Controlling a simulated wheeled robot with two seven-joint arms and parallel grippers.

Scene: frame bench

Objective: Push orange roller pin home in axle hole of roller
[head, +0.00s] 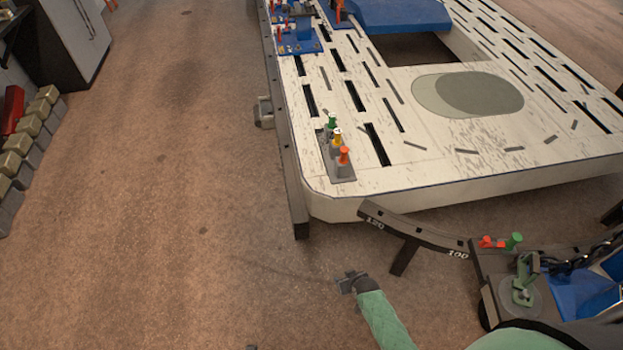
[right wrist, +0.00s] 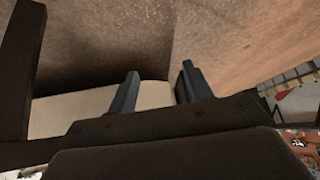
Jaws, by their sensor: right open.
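An orange-red pin (head: 344,156) stands at the near end of a small grey block (head: 343,172) at the left front of the bench. A yellow pin (head: 337,137) and a green pin (head: 332,121) stand behind it in a row. I cannot make out the roller or its axle hole for certain. My right gripper (head: 348,283) is over the floor in front of the bench, well short of the pins. In the right wrist view its two fingers (right wrist: 158,90) are apart with nothing between them. My left gripper is not in view.
The white slotted bench top (head: 470,150) has blue fixtures (head: 298,42) at its far left. A dark curved rail (head: 425,235) marked with numbers runs before its front edge. A red piece (head: 490,242) and a green knob (head: 513,241) sit at right.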

